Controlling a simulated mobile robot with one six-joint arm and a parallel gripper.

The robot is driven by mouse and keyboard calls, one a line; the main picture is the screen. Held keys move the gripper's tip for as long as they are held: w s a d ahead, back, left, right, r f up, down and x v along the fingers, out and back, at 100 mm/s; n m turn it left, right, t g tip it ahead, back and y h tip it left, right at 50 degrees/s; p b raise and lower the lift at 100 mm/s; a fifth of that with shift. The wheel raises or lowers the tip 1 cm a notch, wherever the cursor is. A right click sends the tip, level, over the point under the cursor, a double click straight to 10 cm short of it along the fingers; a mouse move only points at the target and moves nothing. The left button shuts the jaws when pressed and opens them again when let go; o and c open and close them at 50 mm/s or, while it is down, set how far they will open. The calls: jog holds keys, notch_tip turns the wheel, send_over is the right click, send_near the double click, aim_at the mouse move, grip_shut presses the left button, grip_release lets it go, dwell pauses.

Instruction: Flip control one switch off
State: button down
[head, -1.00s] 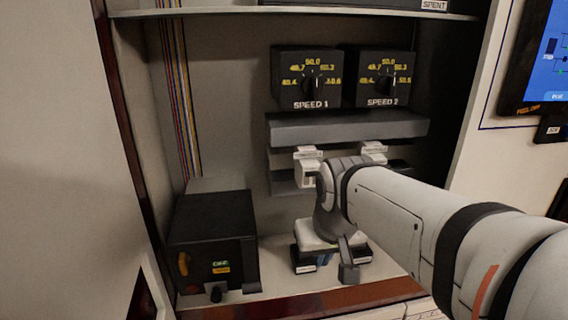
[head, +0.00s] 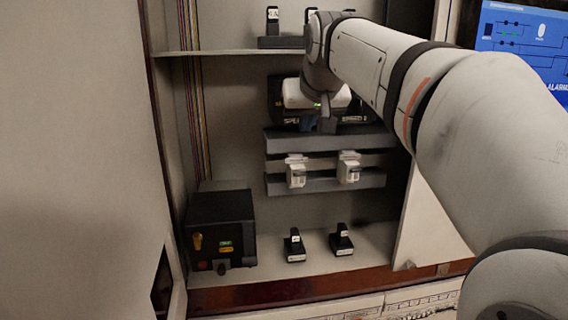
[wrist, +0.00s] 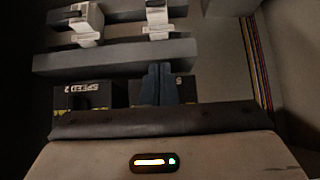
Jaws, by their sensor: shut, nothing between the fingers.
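No label reading control one is legible. Two small black lever switches stand on the cabinet floor, a left one (head: 295,250) and a right one (head: 342,243), each with a raised black handle and a pale tag. Two white breakers, left (head: 297,174) and right (head: 349,169), sit on the grey rail above them. They also show upside down in the wrist view, the left one (wrist: 157,20) and the right one (wrist: 87,24). My gripper (head: 306,124) is shut and empty, in front of the SPEED dials and above the breakers. Its dark blue fingers (wrist: 158,84) lie together.
A grey ledge (head: 325,139) juts out between the dials and the breakers. A black box (head: 221,229) with an orange knob stands at lower left. An upper shelf (head: 225,50) carries more black switches. A blue screen (head: 520,45) hangs at right. The cabinet floor is otherwise clear.

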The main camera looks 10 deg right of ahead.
send_over(298, 169)
notch_tip(298, 169, down, 7)
jog(key=shift+s+f+p, duration=0.1)
jog(key=shift+f+p, duration=0.1)
jog(key=shift+p, duration=0.25)
jog(key=shift+s+f, duration=1)
jog(key=shift+f, duration=0.65)
jog(key=shift+s, duration=0.1)
jog(key=shift+f+b, duration=0.1)
jog(key=shift+b, duration=0.25)
jog(key=shift+f+b, duration=0.1)
jog(key=shift+b, duration=0.3)
jog(key=shift+s+t+b, duration=0.15)
jog(key=shift+t+b, duration=0.15)
